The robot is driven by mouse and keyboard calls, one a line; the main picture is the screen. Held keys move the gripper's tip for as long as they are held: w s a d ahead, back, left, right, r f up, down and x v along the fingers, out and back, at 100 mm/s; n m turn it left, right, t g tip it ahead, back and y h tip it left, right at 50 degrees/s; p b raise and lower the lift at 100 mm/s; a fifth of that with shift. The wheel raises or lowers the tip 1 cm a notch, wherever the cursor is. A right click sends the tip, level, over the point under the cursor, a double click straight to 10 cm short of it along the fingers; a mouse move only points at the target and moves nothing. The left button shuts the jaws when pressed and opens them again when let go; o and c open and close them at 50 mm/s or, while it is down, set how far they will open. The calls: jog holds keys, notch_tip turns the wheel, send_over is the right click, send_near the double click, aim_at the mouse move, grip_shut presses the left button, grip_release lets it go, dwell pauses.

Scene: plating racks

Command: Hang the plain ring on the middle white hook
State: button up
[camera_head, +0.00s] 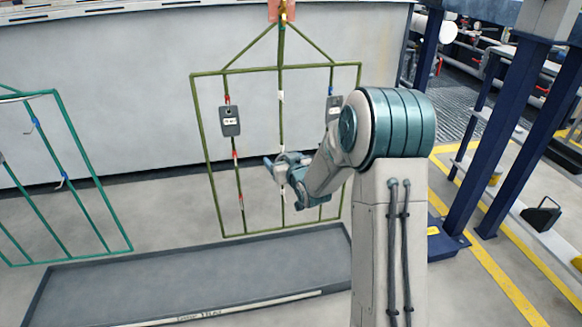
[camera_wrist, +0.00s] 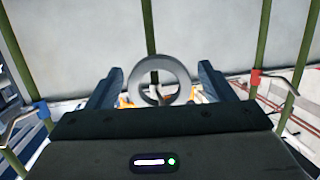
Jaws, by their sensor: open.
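The plain ring (camera_wrist: 134,76) is a smooth grey ring, seen nearly face-on in the wrist view. It stands between the fingers of my gripper (camera_wrist: 160,69), with a clear gap on each side. The ring is in front of the rack's middle rod (camera_wrist: 150,25). A small pale hook-like part shows through its opening, but I cannot tell for certain that the ring rests on it. In the head view my open gripper (camera_head: 286,165) is at the middle rod of the olive rack (camera_head: 215,73). It covers the middle part of that rod, and the ring cannot be made out there.
A grey tagged part (camera_head: 230,121) hangs on the left rod, and another (camera_head: 333,108) on the right rod. A green rack (camera_head: 90,165) stands at the left. A dark tray (camera_head: 130,290) lies below. Side rods (camera_wrist: 262,40) flank my gripper closely.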

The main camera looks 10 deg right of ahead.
jog(key=p+v, duration=0.4)
jog(key=v, duration=0.9)
jog(key=s+r+m+g+h+p, duration=0.1)
jog(key=s+r+g+h+p, duration=0.3)
jog(key=r+p, duration=0.65)
jog(key=s+r+g+y+p, duration=0.15)
jog(key=s+r+p, duration=0.35)
jog(key=r+p, duration=0.55)
jog(key=s+a+r+m+g+p, duration=0.1)
jog(key=s+r+g+p, duration=0.6)
jog(key=s+r+p, duration=0.7)
jog(key=shift+s+a+r, duration=0.55)
jog(key=shift+s+r, duration=1.45)
jog(key=shift+r, duration=1.4)
